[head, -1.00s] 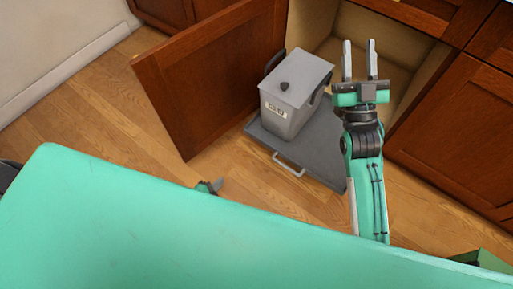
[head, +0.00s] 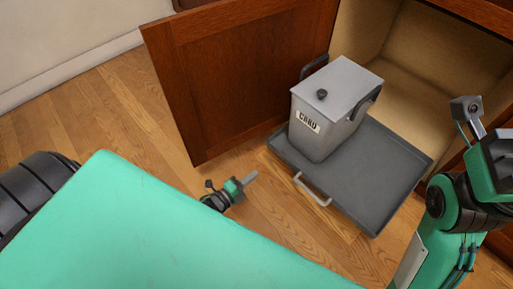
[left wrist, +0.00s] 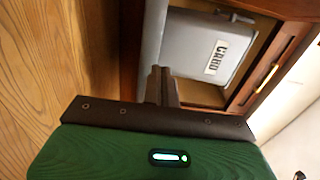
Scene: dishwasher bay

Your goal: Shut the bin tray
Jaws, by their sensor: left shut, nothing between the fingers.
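The grey bin tray (head: 385,165) is pulled out of the low cabinet onto the floor side, with a pale handle (head: 313,190) on its front edge. A grey lidded bin (head: 325,125) labelled CARD stands upright on it. My left gripper (head: 250,178) is shut and empty, left of the handle and apart from it. In the left wrist view its closed fingers (left wrist: 161,86) point toward the tray and the bin (left wrist: 205,45). My right gripper is at the right edge, its body partly cut off and its fingers not clearly visible.
The open cabinet door (head: 245,80) stands left of the tray. The cabinet inside (head: 410,60) is empty behind the bin. Wooden floor (head: 120,110) is clear on the left. My green body covers the bottom left.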

